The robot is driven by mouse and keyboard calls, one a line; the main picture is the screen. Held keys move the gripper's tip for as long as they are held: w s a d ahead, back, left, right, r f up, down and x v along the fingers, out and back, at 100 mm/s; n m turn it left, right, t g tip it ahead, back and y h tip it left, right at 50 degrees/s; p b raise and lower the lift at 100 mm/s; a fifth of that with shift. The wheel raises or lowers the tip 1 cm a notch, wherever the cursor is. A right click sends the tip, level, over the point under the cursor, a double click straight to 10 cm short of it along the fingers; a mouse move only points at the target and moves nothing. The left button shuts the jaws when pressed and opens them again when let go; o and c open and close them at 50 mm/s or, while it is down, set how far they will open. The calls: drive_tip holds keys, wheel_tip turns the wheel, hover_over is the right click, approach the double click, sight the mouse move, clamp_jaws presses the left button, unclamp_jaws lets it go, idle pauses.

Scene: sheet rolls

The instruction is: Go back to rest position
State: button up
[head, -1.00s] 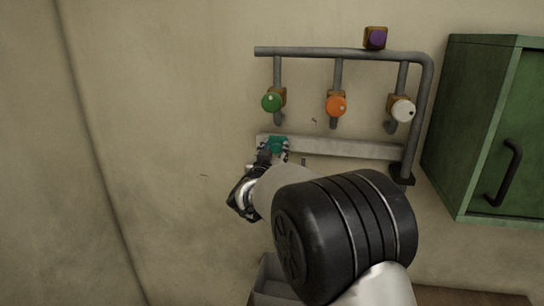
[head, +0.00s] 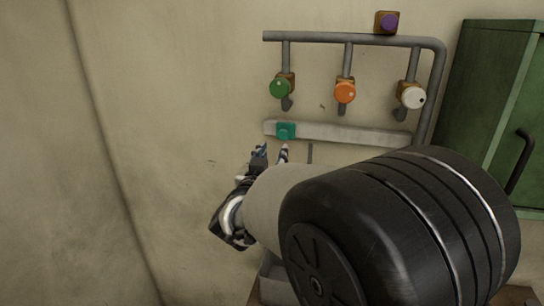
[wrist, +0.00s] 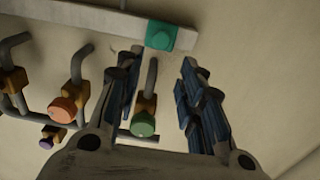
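My gripper (head: 271,152) is in front of the wall, just below and left of a teal block (head: 286,131) on a grey horizontal bar. In the wrist view my gripper (wrist: 158,70) has its two fingers spread wide with nothing between them. The teal block shows beyond the fingertips in the wrist view (wrist: 161,35), apart from them. My arm covers the lower right of the head view and hides what is behind it.
A grey pipe rack (head: 350,37) on the wall carries a green knob (head: 280,88), an orange knob (head: 345,92) and a white knob (head: 412,97). A purple-faced block (head: 386,22) sits on top. A green cabinet (head: 490,90) stands right. The wall at left is clear.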

drive_tip(key=s+d+f+n+g+y+b, duration=0.1)
drive_tip(key=s+d+f+g+b, duration=0.3)
drive_tip(key=s+f, duration=0.6)
drive_tip(key=s+d+f+n+g+y+b, duration=0.1)
drive_tip(key=s+d+f+g+b, duration=0.3)
drive_tip(key=s+f+b, duration=0.5)
drive_tip(key=s+d+f+n+g+y+b, duration=0.1)
drive_tip(key=s+d+f+g+y+b, duration=0.2)
drive_tip(key=s, duration=1.8)
wheel_tip(320, 180, down, 9)
drive_tip(key=d+g+b, duration=0.1)
drive_tip(key=b, duration=0.3)
drive_tip(key=shift+r+g, duration=0.2)
drive_tip(key=shift+g, duration=0.2)
